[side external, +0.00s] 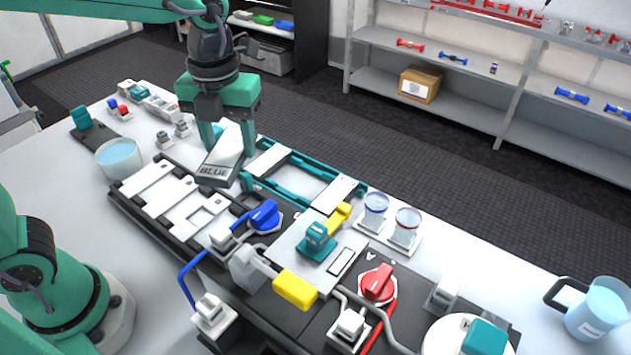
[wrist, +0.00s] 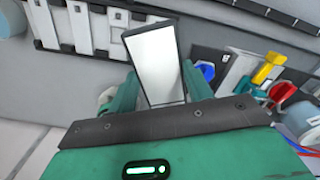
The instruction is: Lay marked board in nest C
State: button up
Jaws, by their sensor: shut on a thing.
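My gripper (side external: 228,158) is shut on a white board (side external: 227,146) with a dark edge that reads BLUE. The board is tilted and held above the bench, between the dark rack and the teal frame. In the wrist view the board (wrist: 155,62) sits between my two teal fingers (wrist: 158,90). The dark rack (side external: 125,205) holds several white plates, one with a square opening. The teal frame (side external: 292,198) behind holds white plates at its left and right, with an open middle. I cannot read which place is nest C.
A blue knob (side external: 264,215), a teal block (side external: 317,238) and a yellow handle (side external: 295,289) stand close on the right. A bowl of blue liquid (side external: 119,157) is at the left. Two small cups (side external: 406,226) and a jug (side external: 598,308) stand further right.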

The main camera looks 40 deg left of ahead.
jog(key=m, duration=0.1)
jog(key=s+m, duration=0.1)
jog(key=m, duration=0.1)
jog(key=s+a+m, duration=0.1)
jog(key=shift+f+m, duration=0.2)
jog(key=shift+m, duration=0.1)
notch_tip(320, 180, down, 14)
jog(key=shift+r, duration=0.15)
jog(key=shift+f, duration=2.15)
jog(key=shift+f, duration=0.35)
jog(key=shift+f, duration=0.25)
jog(key=o, duration=1.5)
jog(key=shift+c, duration=0.2)
